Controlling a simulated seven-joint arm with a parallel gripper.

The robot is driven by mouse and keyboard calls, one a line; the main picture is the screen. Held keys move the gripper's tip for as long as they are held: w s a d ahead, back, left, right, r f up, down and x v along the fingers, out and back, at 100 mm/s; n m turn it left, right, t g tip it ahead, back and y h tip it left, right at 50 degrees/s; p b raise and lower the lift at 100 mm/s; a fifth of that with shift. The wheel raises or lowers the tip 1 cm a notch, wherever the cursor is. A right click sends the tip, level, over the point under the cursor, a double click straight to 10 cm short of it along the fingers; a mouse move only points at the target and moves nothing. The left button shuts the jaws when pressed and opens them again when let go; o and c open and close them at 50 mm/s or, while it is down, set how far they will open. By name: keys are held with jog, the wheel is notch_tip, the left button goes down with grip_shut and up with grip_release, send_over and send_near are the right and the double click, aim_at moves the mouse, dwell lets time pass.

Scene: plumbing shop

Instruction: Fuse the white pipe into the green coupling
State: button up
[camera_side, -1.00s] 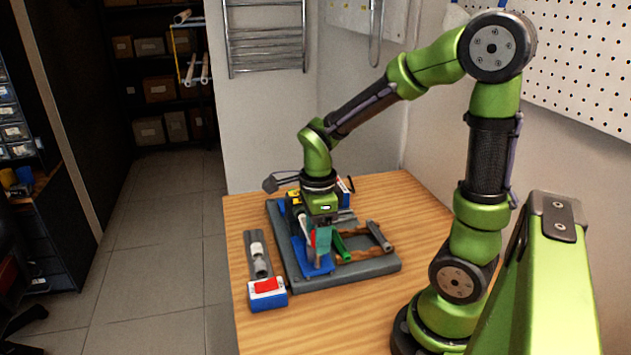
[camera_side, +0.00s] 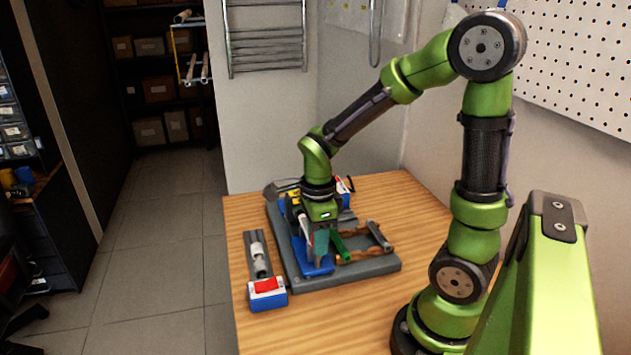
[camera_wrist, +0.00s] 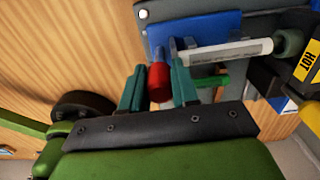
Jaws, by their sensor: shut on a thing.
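My gripper (camera_wrist: 158,92) has its teal fingers on either side of a red rounded knob (camera_wrist: 159,78), close against it. In the side view my gripper (camera_side: 321,245) is low over a blue block (camera_side: 318,268), and the knob is hidden. The white pipe (camera_wrist: 230,50) lies across the blue block (camera_wrist: 200,28) in the wrist view, just beyond my fingertips. Its right end meets a dull green round piece (camera_wrist: 289,42), which looks like the green coupling. I cannot tell how far the pipe sits inside it.
A yellow and black unit labelled HOT (camera_wrist: 308,62) stands close at right in the wrist view. A bright green bar (camera_side: 339,246) and brown-and-grey rails are on the grey base (camera_side: 350,275). A red-topped blue box (camera_side: 267,293) stands left. The table's front is bare.

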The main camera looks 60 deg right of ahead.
jog(key=shift+w+d, duration=0.1)
jog(key=shift+w, duration=0.05)
jog(key=shift+w+d, duration=1)
jog(key=shift+o, duration=0.4)
jog(key=shift+d+r, duration=0.1)
jog(key=shift+d, duration=0.1)
dwell(4.7)
dwell(0.4)
